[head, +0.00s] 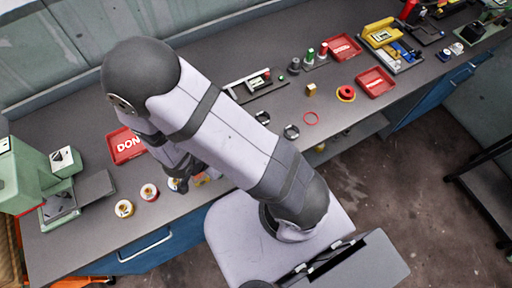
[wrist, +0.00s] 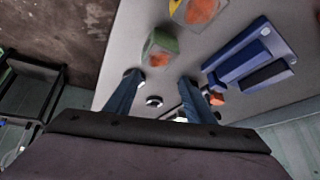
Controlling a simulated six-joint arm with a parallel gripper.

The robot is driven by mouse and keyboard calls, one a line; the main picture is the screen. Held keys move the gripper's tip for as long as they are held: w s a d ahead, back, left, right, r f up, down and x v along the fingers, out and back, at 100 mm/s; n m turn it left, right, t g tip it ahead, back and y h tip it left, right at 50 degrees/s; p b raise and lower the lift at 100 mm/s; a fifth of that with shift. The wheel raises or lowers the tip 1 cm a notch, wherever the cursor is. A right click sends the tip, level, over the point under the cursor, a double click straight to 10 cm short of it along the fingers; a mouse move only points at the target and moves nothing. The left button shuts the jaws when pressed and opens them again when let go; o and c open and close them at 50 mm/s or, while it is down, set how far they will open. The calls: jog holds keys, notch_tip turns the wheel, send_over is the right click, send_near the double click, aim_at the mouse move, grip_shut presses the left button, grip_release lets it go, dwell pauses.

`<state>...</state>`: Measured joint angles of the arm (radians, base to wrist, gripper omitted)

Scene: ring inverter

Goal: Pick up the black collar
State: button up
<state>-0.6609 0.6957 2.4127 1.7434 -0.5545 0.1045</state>
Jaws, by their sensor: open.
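Two small dark rings lie on the grey bench in the head view, one (head: 262,117) beside my arm and one (head: 291,131) a little to its right. Either could be the black collar; I cannot tell which. My gripper (wrist: 160,80) is open, with its two blue fingers apart and nothing seen held between them. In the head view its end (head: 180,184) is low at the left front of the bench, partly hidden by my arm and well left of both rings. A small round pale-and-dark piece (wrist: 154,101) shows between the fingers in the wrist view.
A green machine (head: 30,175) stands at far left.

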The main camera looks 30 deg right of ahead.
jog(key=s+d+f+h, duration=0.1)
jog(key=s+h, duration=0.1)
jog(key=s+d+f+t+h+b, duration=0.1)
jog(key=s+d+h, duration=0.2)
jog(key=s, duration=0.1)
jog(key=shift+s+d+f+n+t+h, duration=0.25)
jog(key=shift+s+f+n+t+h, duration=0.15)
jog(key=shift+s+f+n+t+h+b, duration=0.15)
jog(key=shift+f+n+t+b, duration=0.2)
jog(key=shift+f+t+b, duration=0.15)
jog(key=shift+s+f+n+t+h+b, duration=0.15)
jog(key=shift+f+n+t+b, duration=0.2)
jog(key=shift+f+t, duration=0.2)
jog(key=shift+d+f+n+t+b, duration=0.1)
jog(key=shift+f+n+t+b, duration=0.45)
jog(key=shift+t, duration=0.6)
jog(key=shift+f+n+t, duration=0.4)
jog(key=shift+n+t, duration=0.35)
jog(key=shift+t, duration=0.25)
jog(key=shift+d, duration=0.1)
jog(key=shift+w+d+p, duration=0.3)
jog(key=shift+w+d, duration=0.05)
jog(key=shift+w+d+f, duration=0.15)
jog(key=shift+w+d, duration=0.2)
jog(key=shift+w, duration=0.05)
jog(key=shift+p, duration=0.3)
